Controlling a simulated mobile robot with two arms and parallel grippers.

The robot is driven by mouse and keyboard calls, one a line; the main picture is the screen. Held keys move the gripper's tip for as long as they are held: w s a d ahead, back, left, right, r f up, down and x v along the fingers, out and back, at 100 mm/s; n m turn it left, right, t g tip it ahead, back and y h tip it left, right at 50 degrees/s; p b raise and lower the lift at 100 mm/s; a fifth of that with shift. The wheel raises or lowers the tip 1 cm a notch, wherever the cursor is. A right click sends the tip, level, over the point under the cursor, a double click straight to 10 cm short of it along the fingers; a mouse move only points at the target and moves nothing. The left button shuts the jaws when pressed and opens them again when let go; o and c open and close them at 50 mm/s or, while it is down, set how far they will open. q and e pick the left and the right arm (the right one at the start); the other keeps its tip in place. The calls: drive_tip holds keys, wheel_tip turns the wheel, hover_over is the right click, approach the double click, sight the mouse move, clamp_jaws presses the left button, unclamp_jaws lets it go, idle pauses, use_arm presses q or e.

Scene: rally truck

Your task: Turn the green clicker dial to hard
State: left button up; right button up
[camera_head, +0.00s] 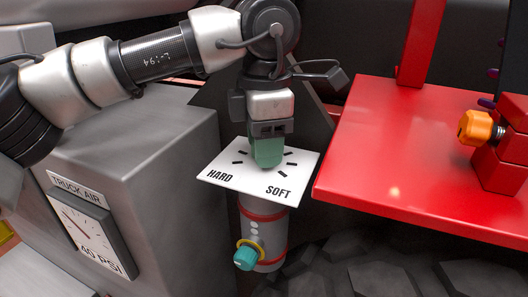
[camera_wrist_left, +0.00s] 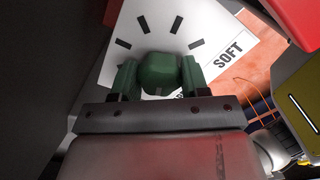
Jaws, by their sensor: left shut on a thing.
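The green clicker dial (camera_wrist_left: 160,72) sits on a white plate (camera_head: 222,170) marked HARD at the left and SOFT at the right, with black tick marks around the dial. My left gripper (camera_head: 267,158) comes down on the dial from above. In the left wrist view, its two green fingers stand on either side of the dial, shut on it. In the head view the gripper mostly hides the dial, so I cannot tell which mark it points to. In the left wrist view the word SOFT shows, and the word HARD is mostly hidden. My right gripper is not in view.
Below the plate is a grey cylinder (camera_head: 258,228) with red bands and a teal knob (camera_head: 246,257). A grey box with a TRUCK AIR gauge (camera_head: 92,238) stands at the left. A red table (camera_head: 400,150) with an orange knob (camera_head: 476,128) is close at the right.

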use_arm(q)
drive_tip(key=shift+n+b, duration=0.35)
drive_tip(key=shift+n, duration=0.55)
drive_tip(key=shift+r, duration=0.1)
drive_tip(key=o, duration=0.9)
wheel_tip(320, 180, up, 11)
drive_tip(key=shift+f, duration=0.15)
